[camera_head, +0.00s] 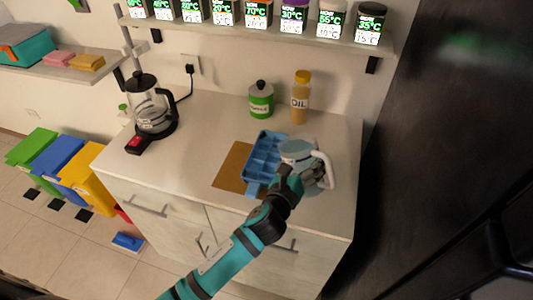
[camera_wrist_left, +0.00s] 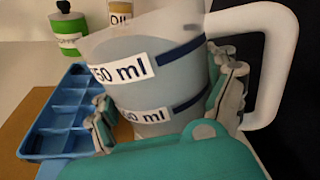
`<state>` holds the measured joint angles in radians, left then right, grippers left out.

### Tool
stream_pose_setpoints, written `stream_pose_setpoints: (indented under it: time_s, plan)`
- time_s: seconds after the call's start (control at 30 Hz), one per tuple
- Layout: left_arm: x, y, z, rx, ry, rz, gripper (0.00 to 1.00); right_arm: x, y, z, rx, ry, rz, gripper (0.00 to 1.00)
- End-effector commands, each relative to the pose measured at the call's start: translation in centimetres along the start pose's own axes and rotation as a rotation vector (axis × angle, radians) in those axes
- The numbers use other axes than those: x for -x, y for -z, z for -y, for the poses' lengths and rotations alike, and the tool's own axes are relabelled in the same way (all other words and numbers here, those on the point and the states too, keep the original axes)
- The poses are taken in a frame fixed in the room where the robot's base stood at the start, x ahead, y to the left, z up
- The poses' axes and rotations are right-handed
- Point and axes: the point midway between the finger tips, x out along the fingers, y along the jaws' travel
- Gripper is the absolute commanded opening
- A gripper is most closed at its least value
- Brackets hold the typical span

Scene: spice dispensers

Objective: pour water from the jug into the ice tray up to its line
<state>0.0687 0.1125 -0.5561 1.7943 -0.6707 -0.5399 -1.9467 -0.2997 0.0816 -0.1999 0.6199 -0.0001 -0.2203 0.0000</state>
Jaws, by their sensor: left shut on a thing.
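The jug (camera_head: 297,150) is a clear vessel with a white handle, above the right side of the counter. In the left wrist view the jug (camera_wrist_left: 150,90) shows 750 ml and lower marks and greyish water inside. My left gripper (camera_head: 291,181) is shut around the jug's body; its fingers (camera_wrist_left: 168,108) press on both sides in the left wrist view. The blue ice tray (camera_head: 262,160) lies just left of the jug, on a brown board. The tray (camera_wrist_left: 66,118) shows several compartments; I cannot make out water in them. No stream shows. My right gripper is not in view.
An oil bottle (camera_head: 300,100) and a green canister (camera_head: 261,102) stand behind the tray. A glass kettle (camera_head: 152,108) stands at the counter's left. A shelf of labelled jars (camera_head: 293,18) hangs above. A dark tall surface (camera_head: 440,130) bounds the right side.

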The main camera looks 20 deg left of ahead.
Motion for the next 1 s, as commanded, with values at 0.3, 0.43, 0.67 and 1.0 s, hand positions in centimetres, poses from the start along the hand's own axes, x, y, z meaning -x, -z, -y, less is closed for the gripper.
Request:
stream_pose_setpoints:
  time_s: [0.3,0.43,0.67,1.0]
  plan:
    - [-0.1,-0.5,-0.1,0.033,0.004,-0.006,0.27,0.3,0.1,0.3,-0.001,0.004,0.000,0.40]
    - [-0.2,-0.7,-0.2,0.057,0.004,-0.016,0.27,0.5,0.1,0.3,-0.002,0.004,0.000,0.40]
    - [-0.3,-0.7,-0.6,0.099,0.004,-0.034,0.27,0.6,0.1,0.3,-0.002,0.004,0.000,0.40]
    - [-0.5,-0.8,-0.9,0.134,0.004,-0.048,0.27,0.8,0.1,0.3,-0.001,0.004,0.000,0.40]
